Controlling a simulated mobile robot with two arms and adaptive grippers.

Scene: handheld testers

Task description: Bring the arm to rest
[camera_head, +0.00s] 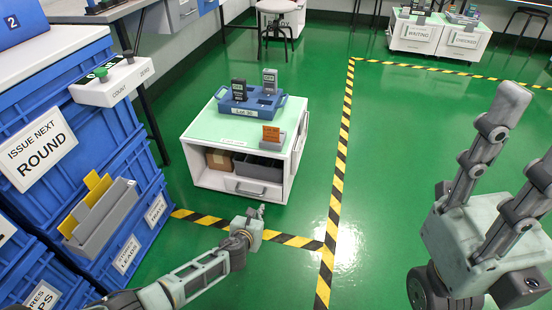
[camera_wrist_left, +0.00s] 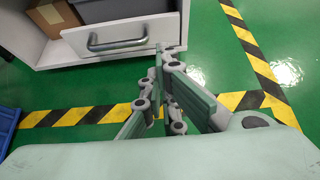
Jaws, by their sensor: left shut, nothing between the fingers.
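My left arm (camera_head: 205,273) reaches in from the bottom left of the head view, low over the green floor. Its gripper (camera_head: 262,211) is in front of the white cabinet and points towards it. In the left wrist view the fingers of the left gripper (camera_wrist_left: 167,52) are together with nothing between them, their tips appearing just below the drawer handle. I cannot tell how far they are from the cabinet. My right gripper (camera_head: 528,132) is large at the right edge of the head view, fingers pointing up and apart, with nothing between them.
The white cabinet (camera_head: 200,167) carries a blue tray (camera_head: 239,107) with handheld testers; its drawer handle (camera_wrist_left: 118,44) is close by. Blue crates (camera_head: 92,160) stand at the left. Yellow-black tape (camera_head: 338,170) marks the floor. The floor right of the cabinet is clear.

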